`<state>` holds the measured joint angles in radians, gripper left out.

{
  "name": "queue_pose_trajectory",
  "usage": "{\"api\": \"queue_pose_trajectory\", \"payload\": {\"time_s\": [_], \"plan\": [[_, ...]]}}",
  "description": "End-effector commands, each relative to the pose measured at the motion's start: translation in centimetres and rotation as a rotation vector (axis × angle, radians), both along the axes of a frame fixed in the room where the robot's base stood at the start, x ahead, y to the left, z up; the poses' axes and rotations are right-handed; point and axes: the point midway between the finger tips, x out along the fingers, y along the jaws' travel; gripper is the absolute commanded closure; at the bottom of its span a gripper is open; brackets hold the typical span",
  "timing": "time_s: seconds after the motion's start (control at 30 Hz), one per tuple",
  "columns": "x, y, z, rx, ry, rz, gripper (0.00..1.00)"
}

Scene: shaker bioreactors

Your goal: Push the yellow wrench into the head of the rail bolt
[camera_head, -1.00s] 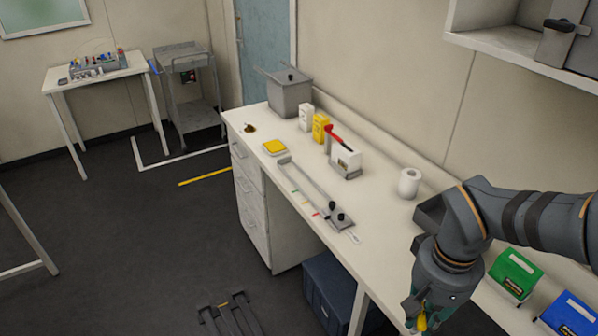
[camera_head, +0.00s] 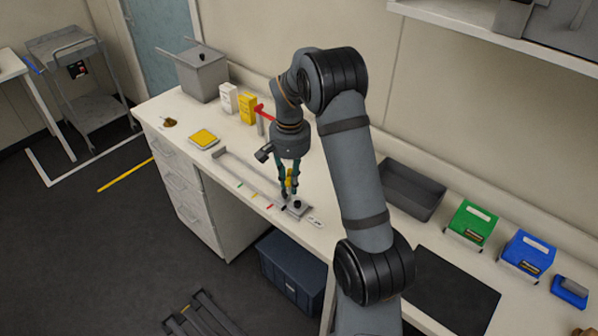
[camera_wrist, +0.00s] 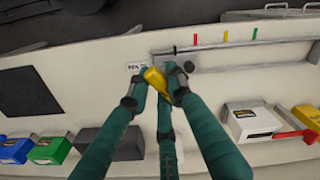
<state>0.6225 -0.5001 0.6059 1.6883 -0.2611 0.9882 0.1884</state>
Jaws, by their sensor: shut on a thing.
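The yellow wrench (camera_head: 290,178) is gripped between the green fingers of my gripper (camera_head: 288,188), above the near end of the rail (camera_head: 240,168) on the bench. In the wrist view the wrench (camera_wrist: 154,78) sits between the fingertips (camera_wrist: 157,88), beside a dark round knob (camera_wrist: 190,65) at the rail's end. In the head view a black knob (camera_head: 297,204) shows on the end plate, just right of the fingertips. The wrench's lower tip is hidden, so I cannot tell whether it touches the bolt head.
Colored marks lie along the rail's front side. A small white label (camera_head: 315,222) lies by the rail end. A white box with a red handle (camera_wrist: 250,122) stands nearby. A dark tray (camera_head: 412,188), green box (camera_head: 472,222) and blue box (camera_head: 527,253) stand to the right.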

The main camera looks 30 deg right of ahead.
Motion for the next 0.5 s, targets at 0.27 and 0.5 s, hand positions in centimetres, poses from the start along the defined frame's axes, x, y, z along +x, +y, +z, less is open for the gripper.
{"api": "queue_pose_trajectory", "payload": {"time_s": [0.27,0.5], "plan": [[1.4,-3.2,-1.2,0.000,0.000,-0.094,1.00],[1.4,-3.4,-2.0,0.001,0.000,-0.102,1.00]]}}
